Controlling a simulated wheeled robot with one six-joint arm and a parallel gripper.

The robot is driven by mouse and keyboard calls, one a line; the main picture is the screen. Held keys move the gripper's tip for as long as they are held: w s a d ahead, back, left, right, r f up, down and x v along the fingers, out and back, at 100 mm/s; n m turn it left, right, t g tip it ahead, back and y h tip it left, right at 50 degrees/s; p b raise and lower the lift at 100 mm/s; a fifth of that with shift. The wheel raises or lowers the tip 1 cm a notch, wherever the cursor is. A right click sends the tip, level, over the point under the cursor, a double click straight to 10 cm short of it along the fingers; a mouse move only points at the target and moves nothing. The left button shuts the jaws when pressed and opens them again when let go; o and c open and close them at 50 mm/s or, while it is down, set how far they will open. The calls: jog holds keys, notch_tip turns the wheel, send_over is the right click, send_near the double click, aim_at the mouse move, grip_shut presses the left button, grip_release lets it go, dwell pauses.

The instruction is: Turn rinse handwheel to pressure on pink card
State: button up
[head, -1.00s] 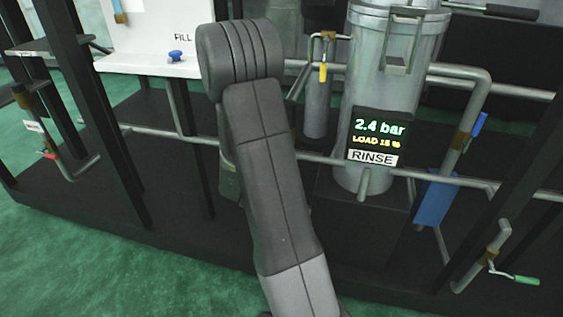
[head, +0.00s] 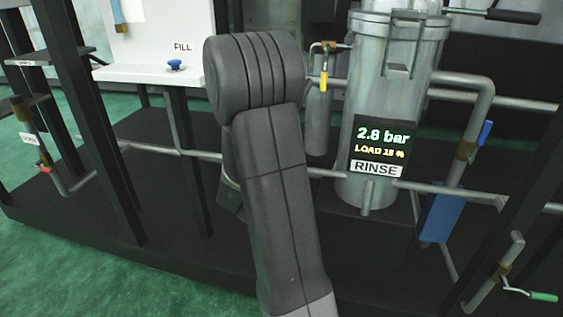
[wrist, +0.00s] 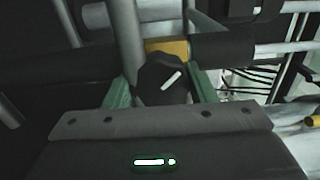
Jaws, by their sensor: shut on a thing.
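In the wrist view, the two green fingers of my gripper (wrist: 162,86) stand on either side of a dark round handwheel (wrist: 154,76) with a white pointer mark slanting up to the right. They are shut on it. A brass valve body (wrist: 167,47) sits just behind. In the head view my own arm hides the handwheel and gripper. The rinse display (head: 381,145) on the grey tank reads about 2.6 or 2.8 bar; the last digit is blurred. A smaller load line sits below, above the RINSE label (head: 376,168). I see no pink card in either view.
The grey tank (head: 392,95) and pipes (head: 478,115) stand right of my arm. A green-handled crank (head: 543,296) is at the lower right. A white FILL panel (head: 148,73) with a blue knob (head: 175,65) is at the left. Dark posts (head: 105,120) frame the rig. Green floor (head: 60,265) lies open in front.

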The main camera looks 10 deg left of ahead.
jog(key=shift+m, duration=0.4)
jog(key=o, duration=1)
jog(key=s+p, duration=0.1)
jog(key=s, duration=1.2)
jog(key=shift+s+a+p, duration=0.2)
jog(key=shift+s+p, duration=0.2)
jog(key=shift+w, duration=0.15)
jog(key=w, duration=0.4)
jog(key=w+b, duration=0.1)
jog(key=w, duration=0.8)
jog(key=shift+w+d+b, duration=0.25)
jog(key=shift+w+b, duration=0.05)
jog(key=shift+b, duration=0.1)
